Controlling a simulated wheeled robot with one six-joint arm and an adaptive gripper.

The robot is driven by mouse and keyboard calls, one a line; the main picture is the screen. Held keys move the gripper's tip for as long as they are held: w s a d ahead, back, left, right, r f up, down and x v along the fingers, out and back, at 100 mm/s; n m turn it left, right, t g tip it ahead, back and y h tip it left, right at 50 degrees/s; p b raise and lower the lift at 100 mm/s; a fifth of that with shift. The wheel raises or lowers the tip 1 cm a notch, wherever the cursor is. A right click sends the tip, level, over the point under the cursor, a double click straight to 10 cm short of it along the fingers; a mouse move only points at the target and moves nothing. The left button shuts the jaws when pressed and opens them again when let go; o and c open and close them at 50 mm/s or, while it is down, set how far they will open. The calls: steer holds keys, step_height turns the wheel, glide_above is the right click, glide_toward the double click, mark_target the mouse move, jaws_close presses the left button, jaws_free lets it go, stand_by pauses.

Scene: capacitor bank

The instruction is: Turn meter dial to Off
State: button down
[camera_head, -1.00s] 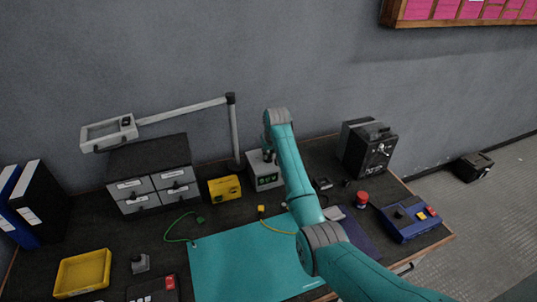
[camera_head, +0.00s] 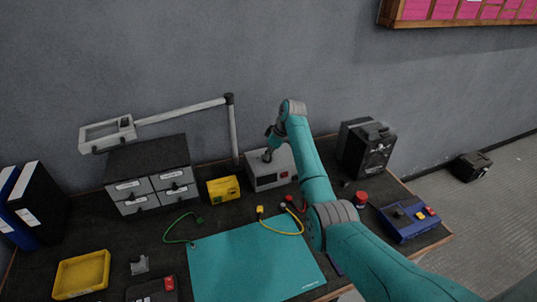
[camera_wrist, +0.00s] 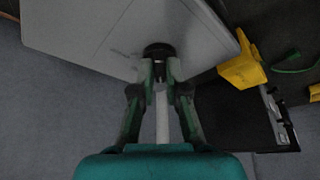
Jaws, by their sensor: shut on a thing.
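The meter is a light grey box (camera_head: 262,184) at the back of the bench, and its grey casing fills the top of the wrist view (camera_wrist: 90,25). A round black dial (camera_wrist: 158,50) shows on it in the wrist view. My gripper (camera_wrist: 160,68) is shut on the dial, with one finger on each side. In the head view my gripper (camera_head: 268,155) is at the top of the grey box, partly behind my arm. The dial's markings and pointer cannot be read.
A yellow box (camera_head: 223,189) and grey drawers (camera_head: 173,178) stand left of the meter. A lamp post (camera_head: 233,130) rises just behind. A black case (camera_head: 366,148) is to the right. Yellow (camera_head: 285,232) and green (camera_head: 176,225) leads lie in front, near the teal mat (camera_head: 240,265).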

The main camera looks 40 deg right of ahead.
steer(key=shift+n, duration=0.6)
steer(key=c, duration=1.2)
jaws_free()
steer(key=shift+r, duration=0.1)
steer(key=shift+d+v, duration=0.1)
steer(key=shift+v, duration=2.85)
steer(key=shift+d+v, duration=0.15)
steer(key=shift+v, duration=2.8)
steer(key=shift+w, duration=0.1)
